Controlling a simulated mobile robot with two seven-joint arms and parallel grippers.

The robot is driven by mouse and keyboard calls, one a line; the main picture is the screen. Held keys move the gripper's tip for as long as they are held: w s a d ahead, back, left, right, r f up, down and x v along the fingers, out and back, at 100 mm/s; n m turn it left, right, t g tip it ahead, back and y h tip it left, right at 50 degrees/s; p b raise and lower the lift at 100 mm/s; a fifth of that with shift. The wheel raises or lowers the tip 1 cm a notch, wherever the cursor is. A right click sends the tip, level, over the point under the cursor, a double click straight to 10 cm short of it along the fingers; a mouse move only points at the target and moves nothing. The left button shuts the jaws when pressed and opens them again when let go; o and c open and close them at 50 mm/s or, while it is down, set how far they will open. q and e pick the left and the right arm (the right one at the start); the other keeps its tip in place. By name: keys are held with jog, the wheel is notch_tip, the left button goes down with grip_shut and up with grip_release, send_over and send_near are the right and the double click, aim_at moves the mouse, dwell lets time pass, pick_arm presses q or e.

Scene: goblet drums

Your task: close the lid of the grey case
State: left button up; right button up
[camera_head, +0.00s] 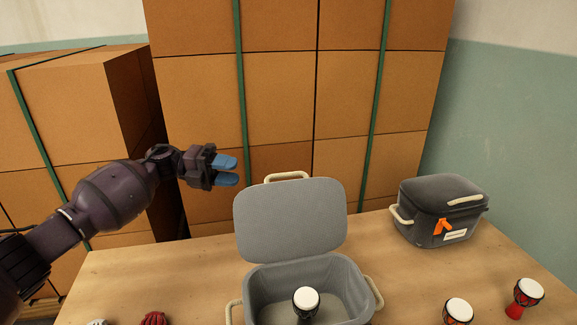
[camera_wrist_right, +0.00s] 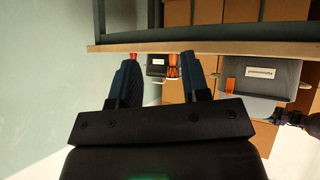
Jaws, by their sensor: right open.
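The grey case (camera_head: 262,290) stands open on the table in the head view, its lid (camera_head: 290,222) raised at the back. A goblet drum with a white head (camera_head: 306,299) is inside the case. My left gripper (camera_head: 227,171) is in the air to the left of the lid and above it, not touching it. Its two blue fingers are apart with nothing between them. My right gripper (camera_wrist_right: 158,67) shows only in the right wrist view, open and empty. That view looks upside down; the grey case (camera_wrist_right: 262,82) shows there beyond the fingers, to the right.
A closed dark case (camera_head: 432,228) with an orange tag stands at the back right of the table (camera_head: 185,272). Red and white items (camera_head: 153,319) show at the front left. Stacked cartons (camera_head: 280,90) stand behind.

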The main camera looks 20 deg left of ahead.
pick_arm(q)
jog(key=w+x, duration=0.1)
jog(key=x, duration=1)
jog(key=shift+a+r+b, duration=0.15)
jog(key=shift+b, duration=0.25)
grip_shut()
